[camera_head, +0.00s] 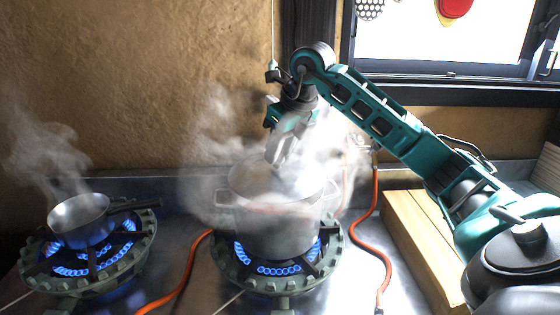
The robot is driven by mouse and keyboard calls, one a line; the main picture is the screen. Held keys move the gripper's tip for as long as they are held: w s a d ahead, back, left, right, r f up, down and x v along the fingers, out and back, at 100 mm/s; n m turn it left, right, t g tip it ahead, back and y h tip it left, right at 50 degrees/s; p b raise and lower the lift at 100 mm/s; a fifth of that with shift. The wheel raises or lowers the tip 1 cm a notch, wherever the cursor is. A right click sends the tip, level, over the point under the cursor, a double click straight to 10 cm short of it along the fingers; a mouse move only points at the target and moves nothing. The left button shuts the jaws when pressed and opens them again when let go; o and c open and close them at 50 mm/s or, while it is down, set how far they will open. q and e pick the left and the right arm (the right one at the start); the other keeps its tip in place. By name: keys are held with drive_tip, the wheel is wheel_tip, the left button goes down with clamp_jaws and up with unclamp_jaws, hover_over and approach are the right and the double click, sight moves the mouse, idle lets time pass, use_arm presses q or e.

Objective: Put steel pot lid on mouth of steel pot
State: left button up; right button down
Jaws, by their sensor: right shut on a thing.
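The steel pot (275,232) stands upright on the lit middle burner, with handles at its sides. Thick steam blurs its mouth. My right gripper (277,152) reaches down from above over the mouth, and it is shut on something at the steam. The thing in its jaws appears to be the steel pot lid, but steam hides its outline. I cannot tell whether the lid touches the rim. My left gripper is not in view.
A small steaming pan (80,220) with a dark handle sits on the lit left burner (135,255). Orange hoses (364,235) run over the steel counter. Wooden boards (425,240) lie at the right under my right arm. A clay wall and a window stand behind.

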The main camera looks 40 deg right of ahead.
drive_tip(key=shift+f, duration=1.2)
drive_tip(key=shift+f, duration=0.1)
drive_tip(key=c, duration=0.8)
unclamp_jaws()
drive_tip(key=shift+o, duration=0.2)
drive_tip(key=shift+s+r, duration=0.1)
drive_tip(key=shift+r, duration=0.35)
drive_tip(key=p+v, duration=0.1)
drive_tip(key=v, duration=1)
drive_tip(key=shift+r, duration=0.1)
drive_tip(key=shift+s, duration=0.15)
